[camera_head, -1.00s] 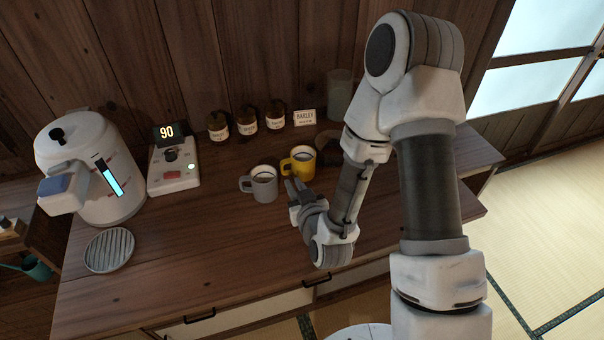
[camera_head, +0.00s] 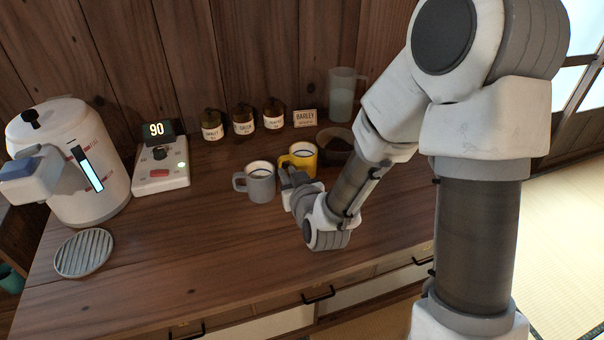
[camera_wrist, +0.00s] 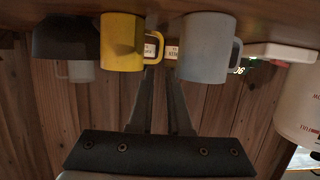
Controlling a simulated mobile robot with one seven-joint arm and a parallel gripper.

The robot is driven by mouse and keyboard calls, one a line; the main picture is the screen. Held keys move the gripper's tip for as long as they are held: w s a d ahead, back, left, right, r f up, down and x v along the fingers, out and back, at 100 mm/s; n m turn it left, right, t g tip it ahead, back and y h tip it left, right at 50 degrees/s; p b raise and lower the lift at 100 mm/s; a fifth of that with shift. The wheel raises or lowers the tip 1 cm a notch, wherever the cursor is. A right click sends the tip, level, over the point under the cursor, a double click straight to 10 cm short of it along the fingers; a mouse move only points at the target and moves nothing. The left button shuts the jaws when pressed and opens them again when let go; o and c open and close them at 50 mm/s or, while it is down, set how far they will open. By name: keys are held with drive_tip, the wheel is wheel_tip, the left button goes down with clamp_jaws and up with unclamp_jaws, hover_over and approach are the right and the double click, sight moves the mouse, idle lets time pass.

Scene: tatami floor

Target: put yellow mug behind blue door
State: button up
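The yellow mug (camera_head: 298,158) stands upright on the wooden counter, beside a grey mug (camera_head: 258,182) on its left. My gripper (camera_head: 289,178) is low over the counter, just in front of the yellow mug. The wrist view is upside down; it shows the yellow mug (camera_wrist: 122,42) with its handle near the tips of my gripper (camera_wrist: 158,75). The two dark fingers are apart with a gap between them, and nothing is clearly held. I cannot tell whether a finger touches the handle. The grey mug (camera_wrist: 205,48) is close on the other side. No blue door shows.
A white kettle (camera_head: 72,160), a control box reading 90 (camera_head: 162,168) and a round grate (camera_head: 84,252) are at left. Several brown jars (camera_head: 243,120), a dark bowl (camera_head: 335,145) and a clear pitcher (camera_head: 342,95) stand behind. The front counter is clear.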

sight(280, 162)
drive_tip(key=x, duration=0.2)
drive_tip(key=shift+w+a+f, duration=0.1)
drive_tip(key=shift+w+f, duration=0.05)
drive_tip(key=shift+w, duration=0.25)
drive_tip(key=x, duration=0.5)
drive_tip(key=shift+w+a+f, duration=0.1)
drive_tip(key=shift+w+a, duration=0.05)
drive_tip(key=shift+w, duration=0.25)
clamp_jaws()
idle(0.8)
